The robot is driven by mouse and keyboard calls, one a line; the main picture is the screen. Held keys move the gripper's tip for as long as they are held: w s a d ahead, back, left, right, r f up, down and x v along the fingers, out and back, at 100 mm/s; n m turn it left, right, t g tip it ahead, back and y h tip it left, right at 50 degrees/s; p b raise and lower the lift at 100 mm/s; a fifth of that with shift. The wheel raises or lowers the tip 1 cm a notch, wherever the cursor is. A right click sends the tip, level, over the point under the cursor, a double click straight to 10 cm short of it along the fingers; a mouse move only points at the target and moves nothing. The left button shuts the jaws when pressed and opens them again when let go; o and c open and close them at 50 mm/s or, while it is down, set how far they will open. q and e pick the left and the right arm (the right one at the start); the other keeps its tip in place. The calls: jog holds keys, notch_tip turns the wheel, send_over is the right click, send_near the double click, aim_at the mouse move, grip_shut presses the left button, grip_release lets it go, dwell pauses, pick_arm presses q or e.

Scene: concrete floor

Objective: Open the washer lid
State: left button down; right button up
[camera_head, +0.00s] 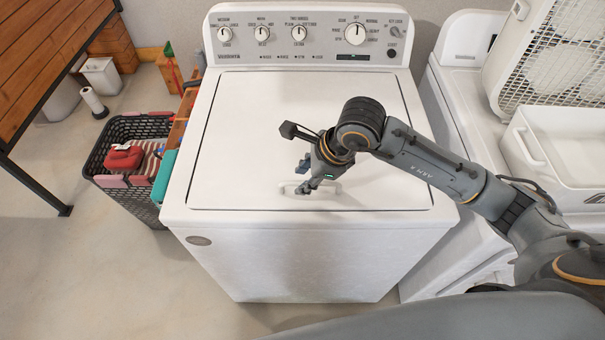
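The white washer (290,255) stands in the middle of the head view, with its control panel of knobs along the back. Its lid (240,130) lies flat and closed on top. A small pale handle recess (290,188) shows at the lid's front edge. My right gripper (303,180) comes in from the right and is down at the lid's front edge, over the handle recess. Its fingers are small and partly hidden by its own wrist, so I cannot tell if they are open or touching the lid. My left gripper is not in view.
A second white machine (455,110) stands close on the right, bearing a white tub (565,150) and a box fan (550,55). A dark laundry basket (125,185) with cloths stands left of the washer. A wooden table (45,50) is at the far left. Floor in front is clear.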

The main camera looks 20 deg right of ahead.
jog(key=shift+w+a+f, duration=0.2)
jog(key=shift+f, duration=0.35)
jog(key=c, duration=0.7)
grip_shut()
jog(key=shift+r, duration=0.1)
